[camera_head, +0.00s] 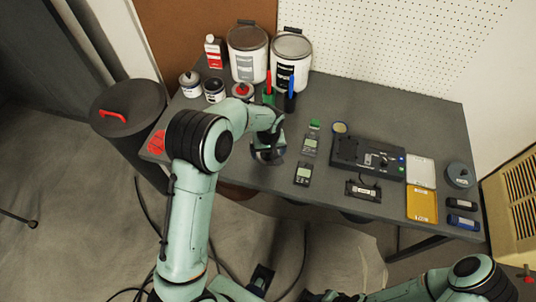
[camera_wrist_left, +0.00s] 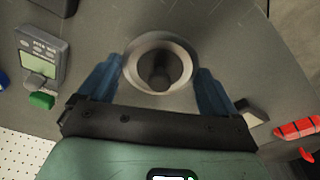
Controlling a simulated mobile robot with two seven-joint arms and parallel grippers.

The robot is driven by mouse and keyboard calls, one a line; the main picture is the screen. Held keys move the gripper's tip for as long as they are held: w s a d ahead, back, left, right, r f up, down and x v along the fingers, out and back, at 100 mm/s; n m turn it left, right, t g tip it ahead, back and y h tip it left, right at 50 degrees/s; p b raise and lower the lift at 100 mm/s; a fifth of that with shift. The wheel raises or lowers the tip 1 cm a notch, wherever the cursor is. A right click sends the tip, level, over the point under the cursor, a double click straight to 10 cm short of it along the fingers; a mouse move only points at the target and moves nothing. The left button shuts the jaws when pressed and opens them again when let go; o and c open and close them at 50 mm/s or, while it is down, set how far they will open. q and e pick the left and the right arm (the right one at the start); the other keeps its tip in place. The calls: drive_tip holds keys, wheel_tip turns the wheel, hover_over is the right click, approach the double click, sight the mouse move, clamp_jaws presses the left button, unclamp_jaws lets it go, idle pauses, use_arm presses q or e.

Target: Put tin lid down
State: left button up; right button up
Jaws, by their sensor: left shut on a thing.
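My left gripper (camera_wrist_left: 160,68) is shut on a round, pale-rimmed piece with a dark hollow middle, which I take to be the tin lid (camera_wrist_left: 160,42). Its blue fingers press on opposite sides of the rim. In the head view my left gripper (camera_head: 268,150) is low over the front left of the grey table, and the arm partly hides it. I cannot tell whether the lid touches the table. Part of my right arm shows at the lower right; its gripper is not seen.
Paint tins (camera_head: 248,52), small tins (camera_head: 190,84) and a red bottle (camera_head: 214,50) stand at the back left. Meters (camera_head: 303,174), a black device (camera_head: 367,155) and a yellow tray (camera_head: 422,204) lie to the right. A red-handled bin (camera_head: 128,108) stands left.

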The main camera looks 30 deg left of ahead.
use_arm(q)
wheel_tip(320, 180, down, 2)
drive_tip(key=shift+f, duration=0.25)
drive_tip(key=shift+f, duration=0.15)
drive_tip(key=o, duration=0.7)
